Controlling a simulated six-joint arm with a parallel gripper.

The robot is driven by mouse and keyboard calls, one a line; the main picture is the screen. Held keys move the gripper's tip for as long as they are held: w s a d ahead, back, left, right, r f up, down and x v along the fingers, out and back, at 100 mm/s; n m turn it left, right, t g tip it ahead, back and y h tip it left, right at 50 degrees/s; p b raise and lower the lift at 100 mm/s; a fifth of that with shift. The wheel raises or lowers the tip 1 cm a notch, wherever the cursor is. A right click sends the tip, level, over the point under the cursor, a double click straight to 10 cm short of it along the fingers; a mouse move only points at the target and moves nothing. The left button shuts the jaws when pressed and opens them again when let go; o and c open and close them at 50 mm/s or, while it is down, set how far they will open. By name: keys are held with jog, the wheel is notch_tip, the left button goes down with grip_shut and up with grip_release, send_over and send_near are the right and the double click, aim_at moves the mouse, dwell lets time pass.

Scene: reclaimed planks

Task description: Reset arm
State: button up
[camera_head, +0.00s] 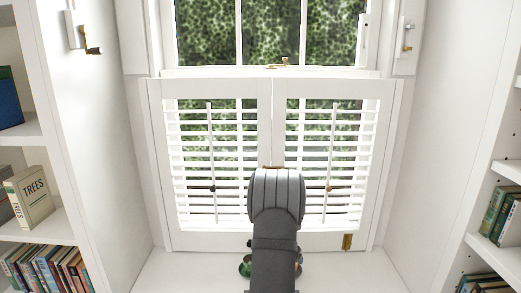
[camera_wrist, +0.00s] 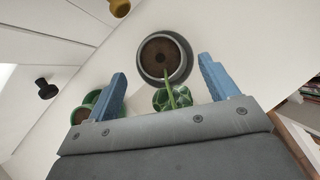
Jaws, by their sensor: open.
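My gripper (camera_wrist: 162,66) is open, its two blue fingers spread wide in the wrist view, with nothing seen gripped. A round grey pot (camera_wrist: 143,60) with a dark brown inside shows beyond and between the fingers. A green pot (camera_wrist: 112,98) with brown inside is partly hidden behind the left finger. In the head view my grey arm stands before the shutters and hides the gripper; small green items (camera_head: 245,267) peek out beside it.
White louvred shutters (camera_head: 215,165) stand closed under a window behind the arm. Shelves with books (camera_head: 45,268) flank the left, and more books (camera_head: 497,212) the right. A black knob-like object (camera_wrist: 45,88) and a yellow one (camera_wrist: 120,7) show in the wrist view.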

jog(key=v, duration=1.2)
jog(key=x, duration=1.7)
jog(key=shift+f, duration=0.15)
jog(key=shift+w+d+r, duration=0.1)
jog(key=shift+w+r, duration=0.15)
notch_tip(320, 180, up, 2)
jog(key=shift+r, duration=0.1)
jog(key=shift+s+d+r, duration=0.15)
jog(key=shift+s+r, duration=0.05)
jog(key=shift+r, duration=0.05)
jog(key=shift+s+d+r+m, duration=0.1)
jog(key=shift+d+r+m, duration=0.05)
jog(key=shift+d+m, duration=0.2)
jog(key=s+d+r+m+g+h, duration=0.3)
jog(key=s+d+r+m+g, duration=0.2)
jog(key=m, duration=0.6)
notch_tip(320, 180, up, 4)
jog(key=s+d, duration=0.2)
jog(key=d, duration=0.1)
jog(key=shift+g, duration=0.4)
